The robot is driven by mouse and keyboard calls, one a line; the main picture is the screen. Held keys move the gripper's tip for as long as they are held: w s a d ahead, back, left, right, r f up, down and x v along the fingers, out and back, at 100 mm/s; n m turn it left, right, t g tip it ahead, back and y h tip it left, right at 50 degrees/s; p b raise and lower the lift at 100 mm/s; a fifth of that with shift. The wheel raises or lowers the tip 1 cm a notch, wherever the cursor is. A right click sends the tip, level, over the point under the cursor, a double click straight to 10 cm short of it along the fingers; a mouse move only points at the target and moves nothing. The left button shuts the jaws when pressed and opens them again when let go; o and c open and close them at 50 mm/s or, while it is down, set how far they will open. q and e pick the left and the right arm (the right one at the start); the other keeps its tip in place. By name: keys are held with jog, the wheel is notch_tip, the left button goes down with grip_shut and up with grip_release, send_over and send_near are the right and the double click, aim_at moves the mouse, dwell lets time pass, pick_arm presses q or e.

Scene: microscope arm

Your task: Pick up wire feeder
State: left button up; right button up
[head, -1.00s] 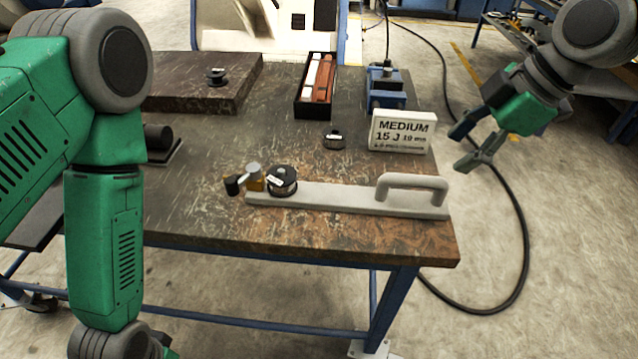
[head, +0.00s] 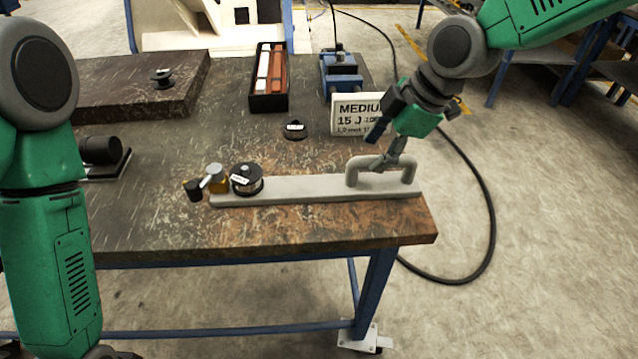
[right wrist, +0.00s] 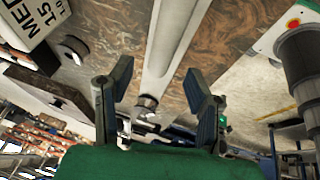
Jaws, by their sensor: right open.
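The wire feeder is a long pale grey bar (head: 310,188) with a raised handle (head: 353,172) at its right end and a wire spool (head: 247,180) at its left end. It lies flat near the table's front edge. My right gripper (head: 378,148) is open at the handle, overlapping it in the head view; whether it touches cannot be told. In the right wrist view, the two fingers (right wrist: 158,88) are spread and empty, with a pale grey length of the feeder (right wrist: 170,45) running between and beyond them. My left arm shows at the left, but its gripper is out of frame.
A "MEDIUM 15 J" sign (head: 350,113) stands just behind the right gripper. A small black spool (head: 295,128), a black box with bars (head: 268,100) and a blue device (head: 341,72) are farther back. The table front (head: 330,228) is bare.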

aim_at(371, 157)
jog(key=x, duration=0.4)
jog(key=shift+d+f+b, duration=0.15)
jog(key=shift+d+b, duration=0.15)
jog(key=shift+b, duration=0.1)
jog(key=shift+w+d+f, duration=0.1)
jog(key=shift+w+f, duration=0.05)
pick_arm(q)
jog(key=shift+d+f, duration=0.4)
pick_arm(e)
jog(key=shift+d, duration=0.1)
jog(key=shift+c, duration=0.3)
jog(key=c, duration=0.7)
grip_shut()
pick_arm(q)
jog(key=shift+a+f, duration=0.1)
jog(key=shift+a, duration=0.15)
pick_arm(e)
jog(key=shift+a+r, duration=0.2)
jog(key=shift+a, duration=0.15)
jog(key=shift+r, duration=0.15)
